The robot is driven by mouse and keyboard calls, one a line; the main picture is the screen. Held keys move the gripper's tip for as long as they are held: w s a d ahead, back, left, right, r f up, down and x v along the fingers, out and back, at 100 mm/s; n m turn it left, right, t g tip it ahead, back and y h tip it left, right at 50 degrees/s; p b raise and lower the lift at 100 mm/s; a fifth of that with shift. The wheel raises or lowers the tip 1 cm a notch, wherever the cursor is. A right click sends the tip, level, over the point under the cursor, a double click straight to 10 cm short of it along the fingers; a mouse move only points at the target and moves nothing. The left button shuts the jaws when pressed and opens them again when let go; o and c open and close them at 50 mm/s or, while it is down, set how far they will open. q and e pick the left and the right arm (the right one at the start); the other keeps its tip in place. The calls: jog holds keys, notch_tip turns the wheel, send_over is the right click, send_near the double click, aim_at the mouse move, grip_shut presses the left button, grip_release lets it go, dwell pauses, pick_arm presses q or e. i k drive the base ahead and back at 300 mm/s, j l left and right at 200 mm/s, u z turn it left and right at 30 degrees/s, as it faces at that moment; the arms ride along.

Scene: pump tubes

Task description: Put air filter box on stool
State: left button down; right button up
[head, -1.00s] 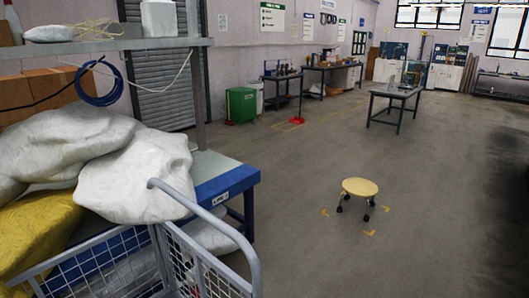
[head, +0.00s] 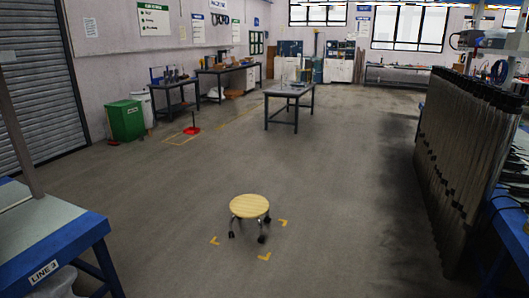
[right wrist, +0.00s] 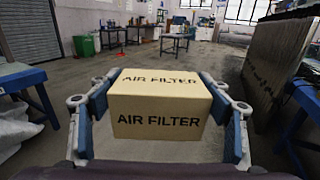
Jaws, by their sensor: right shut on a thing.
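A brown cardboard box marked AIR FILTER (right wrist: 158,104) fills the middle of the right wrist view. My right gripper (right wrist: 160,110) is shut on it, with blue-padded fingers at its left and right sides. The stool (head: 250,207) has a round, light wooden top and dark castors. It stands on the floor in the lower middle of the head view, with its top bare. The stool does not show in the right wrist view, where the box covers the middle. The box and both grippers are outside the head view.
Yellow corner marks (head: 264,256) lie on the floor around the stool. A blue-edged table (head: 50,232) is at the left, and tall dark stacked panels (head: 462,150) stand at the right. A grey table (head: 290,92) is farther back. The floor between is open.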

aim_at(249, 204)
jog(key=i+l+u, duration=0.1)
jog(key=i, duration=0.3)
jog(key=i+l+u, duration=0.1)
jog(key=i, duration=0.35)
jog(key=i+l+u, duration=0.1)
jog(key=i, duration=0.3)
jog(key=i+l+u, duration=0.1)
jog(key=i+l, duration=0.15)
jog(key=i, duration=0.15)
jog(key=i+j, duration=0.15)
jog(key=i, duration=0.35)
jog(key=i+j, duration=0.2)
jog(key=i, duration=0.25)
jog(key=i+j, duration=0.15)
jog(key=i, duration=0.35)
jog(key=i+j, duration=0.2)
jog(key=i, duration=0.3)
